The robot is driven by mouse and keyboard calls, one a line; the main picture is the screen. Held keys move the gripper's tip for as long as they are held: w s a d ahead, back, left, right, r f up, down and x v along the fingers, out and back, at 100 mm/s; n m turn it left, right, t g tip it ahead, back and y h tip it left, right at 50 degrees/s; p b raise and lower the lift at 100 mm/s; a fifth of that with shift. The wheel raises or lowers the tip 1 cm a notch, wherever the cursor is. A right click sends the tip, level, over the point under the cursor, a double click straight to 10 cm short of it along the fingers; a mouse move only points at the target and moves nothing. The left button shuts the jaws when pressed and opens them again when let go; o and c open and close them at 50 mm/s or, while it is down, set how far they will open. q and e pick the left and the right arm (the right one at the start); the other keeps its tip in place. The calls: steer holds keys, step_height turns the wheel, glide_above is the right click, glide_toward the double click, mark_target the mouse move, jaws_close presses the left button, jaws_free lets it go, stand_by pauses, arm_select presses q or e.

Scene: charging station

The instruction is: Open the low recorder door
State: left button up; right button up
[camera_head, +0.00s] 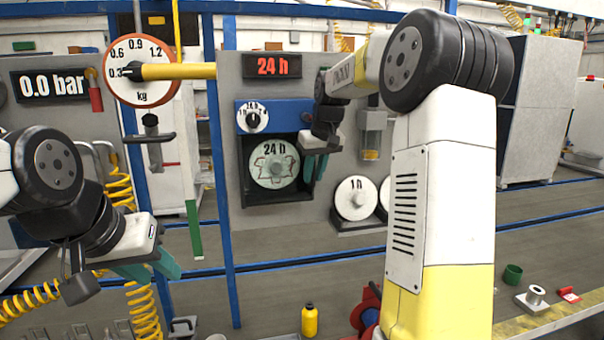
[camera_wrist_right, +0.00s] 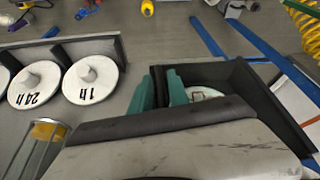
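The low recorder is a dark box (camera_head: 278,196) on a grey panel, with a white 24 h disc (camera_head: 273,165) visible inside and a blue knob panel (camera_head: 278,114) above. Its dark frame (camera_wrist_right: 262,92) and part of the disc show in the right wrist view. My right gripper (camera_head: 314,166) is at the box's right edge. Its teal fingers (camera_wrist_right: 160,92) are apart, with a dark side edge of the box appearing between them; contact cannot be told. A separate door is hard to make out. My left gripper (camera_head: 150,268) is open and empty, far left of the recorder.
Spare 1 h disc (camera_head: 355,198) sits on a holder right of the recorder. A blue post (camera_head: 222,200) and yellow-armed gauge (camera_head: 141,70) stand to its left. A yellow bottle (camera_head: 309,320) and green cup (camera_head: 513,273) are lower down.

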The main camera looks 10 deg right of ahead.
jaws_close()
stand_by(1.1)
steer(key=shift+s+a+m, duration=0.25)
steer(key=shift+s+m, duration=0.15)
steer(key=shift+s, duration=0.5)
steer(key=s+a+m+h, duration=0.3)
steer(key=s+a+m, duration=0.4)
steer(key=s+a, duration=0.7)
steer(key=shift+s, duration=0.1)
